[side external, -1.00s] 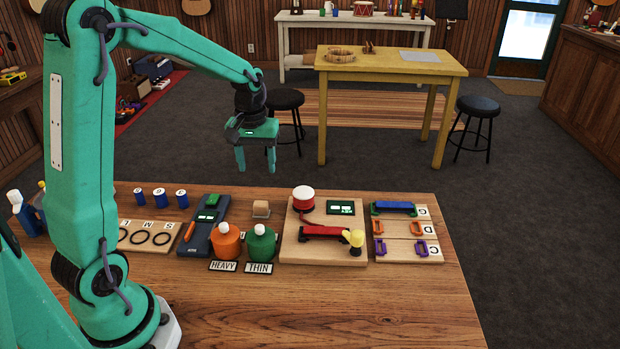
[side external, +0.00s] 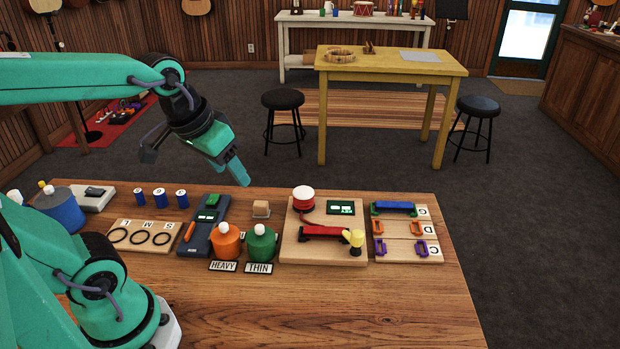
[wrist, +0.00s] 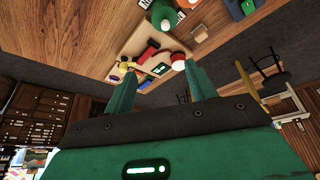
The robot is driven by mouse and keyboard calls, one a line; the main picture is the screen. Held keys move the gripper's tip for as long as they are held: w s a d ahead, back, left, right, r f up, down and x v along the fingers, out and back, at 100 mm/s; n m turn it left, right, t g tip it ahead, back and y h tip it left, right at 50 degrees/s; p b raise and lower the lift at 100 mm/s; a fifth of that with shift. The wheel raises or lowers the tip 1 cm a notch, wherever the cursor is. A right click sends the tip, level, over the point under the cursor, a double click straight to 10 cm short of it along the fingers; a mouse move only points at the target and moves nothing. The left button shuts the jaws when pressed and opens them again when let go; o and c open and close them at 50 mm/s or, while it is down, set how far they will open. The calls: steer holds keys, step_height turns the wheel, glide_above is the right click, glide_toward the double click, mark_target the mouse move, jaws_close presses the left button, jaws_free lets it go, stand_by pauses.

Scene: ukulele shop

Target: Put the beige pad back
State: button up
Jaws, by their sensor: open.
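A small beige block (side external: 261,208), which seems to be the beige pad, sits on the wooden bench top (side external: 330,290) in the side view, behind the green bottle. Its lower part is too small to make out. My gripper (side external: 242,180) is tilted down to the right in the air, above and a little left of the beige block, and apart from it. In the wrist view my gripper (wrist: 160,70) shows its two fingers spread, with nothing held between them.
An orange bottle (side external: 226,241) and a green bottle (side external: 262,243) stand in front of the block. A dark blue device (side external: 195,245) is to its left. A board with a red part (side external: 290,250) and a colored-clip board (side external: 405,250) are to its right. The front bench is clear.

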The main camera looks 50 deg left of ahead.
steer(key=shift+s+d+f+m+t, duration=0.1)
steer(key=shift+s+d+m+t, duration=0.25)
steer(key=shift+s, duration=0.55)
steer(key=shift+s+d+m+t, duration=0.15)
steer(key=shift+s+d+m, duration=0.35)
steer(key=shift+s, duration=0.35)
